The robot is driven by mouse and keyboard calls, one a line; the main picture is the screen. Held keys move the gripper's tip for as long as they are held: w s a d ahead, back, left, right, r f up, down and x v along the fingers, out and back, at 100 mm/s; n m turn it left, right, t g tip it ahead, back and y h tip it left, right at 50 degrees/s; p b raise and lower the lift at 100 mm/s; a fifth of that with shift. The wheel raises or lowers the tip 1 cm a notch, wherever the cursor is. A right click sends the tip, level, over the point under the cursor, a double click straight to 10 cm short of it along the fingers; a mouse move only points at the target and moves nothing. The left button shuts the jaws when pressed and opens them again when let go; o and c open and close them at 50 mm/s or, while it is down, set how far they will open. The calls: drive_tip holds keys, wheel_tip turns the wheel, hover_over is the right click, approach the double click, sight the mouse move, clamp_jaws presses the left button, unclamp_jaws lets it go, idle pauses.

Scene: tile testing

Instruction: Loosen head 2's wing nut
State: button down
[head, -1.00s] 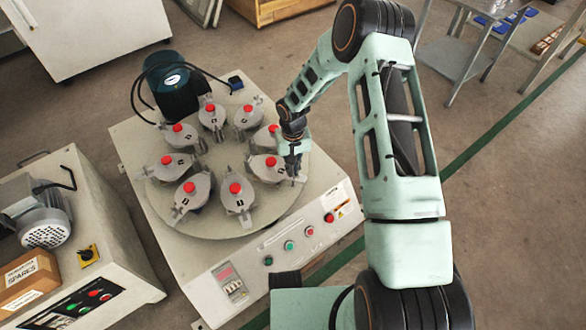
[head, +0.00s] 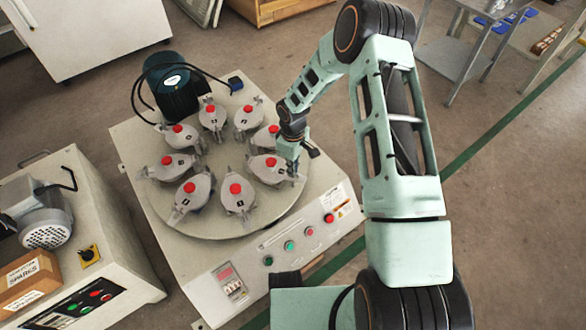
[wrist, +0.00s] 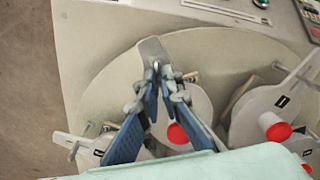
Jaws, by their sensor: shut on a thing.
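My gripper (head: 293,166) points down at the outer end of a grey clamping head (head: 264,172) with a red knob, on the right side of the round plate. In the wrist view, the blue fingers of my gripper (wrist: 158,78) meet at the tips around a small grey wing nut (wrist: 156,66) at the end of that head's arm. The gripper is shut on it. The fingers partly cover the head (wrist: 197,103) and its red knob (wrist: 178,134). The wing nut is too small to make out in the head view, and this head's number is not readable.
Several similar heads with red knobs, such as one in front (head: 238,199), ring the round plate (head: 205,229). A neighbouring head (wrist: 262,108) is close on the right in the wrist view. A dark motor (head: 175,92) with cables stands behind. Control buttons (head: 289,245) line the front.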

drive_tip(key=shift+n, duration=0.6)
drive_tip(key=c, duration=2.1)
unclamp_jaws()
wheel_tip(320, 180, up, 12)
